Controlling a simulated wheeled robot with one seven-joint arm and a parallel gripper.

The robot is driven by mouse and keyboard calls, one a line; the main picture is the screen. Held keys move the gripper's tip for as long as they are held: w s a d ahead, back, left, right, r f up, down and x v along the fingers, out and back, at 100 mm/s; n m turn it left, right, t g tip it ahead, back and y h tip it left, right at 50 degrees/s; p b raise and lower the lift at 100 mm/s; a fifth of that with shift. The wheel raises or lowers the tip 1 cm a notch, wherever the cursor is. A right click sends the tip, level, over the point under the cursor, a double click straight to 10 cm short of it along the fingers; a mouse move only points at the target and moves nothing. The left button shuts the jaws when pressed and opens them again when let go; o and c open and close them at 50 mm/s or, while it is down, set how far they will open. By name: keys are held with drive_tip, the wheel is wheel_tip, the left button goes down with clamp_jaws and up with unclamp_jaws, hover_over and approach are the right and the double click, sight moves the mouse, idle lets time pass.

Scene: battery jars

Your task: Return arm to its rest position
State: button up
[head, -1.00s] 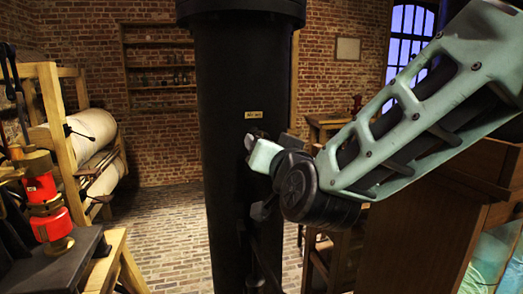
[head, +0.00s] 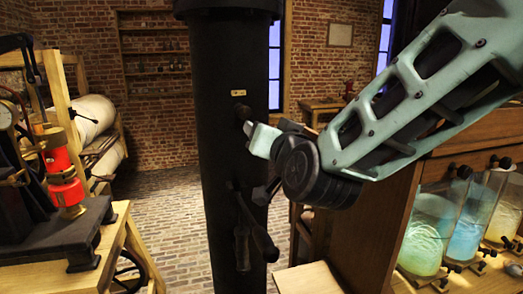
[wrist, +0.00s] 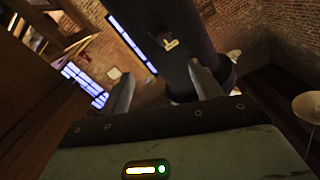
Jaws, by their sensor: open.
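My pale green arm comes in from the upper right of the head view and bends at a dark round joint. My gripper shows in the wrist view (wrist: 165,88), with its two grey fingers apart and nothing between them. Beyond the fingers the wrist view shows the black column and brick wall.
A black column (head: 225,140) stands close by in the middle. Glass jars (head: 430,230) of coloured liquid stand in a wooden cabinet (head: 372,225) at right. A machine with red parts (head: 62,170) stands on a wooden bench (head: 122,232) at left. Brick floor (head: 170,220) is clear between.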

drive_tip(key=s+d+f+n+g+h, duration=0.25)
drive_tip(key=d+f+g, duration=0.55)
drive_tip(key=d+f, duration=0.8)
drive_tip(key=s+d+f+m+g+h, duration=0.1)
drive_tip(key=s+d+f+g, duration=0.15)
drive_tip(key=s+d, duration=0.5)
drive_tip(key=s+d+f+g+h, duration=0.1)
drive_tip(key=s+d+f+g, duration=0.1)
drive_tip(key=s+d+g, duration=0.35)
drive_tip(key=s+a+f+n+b, duration=0.1)
drive_tip(key=s+a+n+b, duration=0.1)
drive_tip(key=s+a, duration=0.5)
drive_tip(key=s+a+f+n+g+b, duration=0.1)
drive_tip(key=s+a+f+n+b, duration=0.1)
drive_tip(key=s+a+n, duration=0.3)
drive_tip(key=s+a+b, duration=0.1)
drive_tip(key=s+a, duration=0.1)
drive_tip(key=a, duration=0.2)
drive_tip(key=shift+a, duration=0.15)
drive_tip(key=shift+n, duration=0.25)
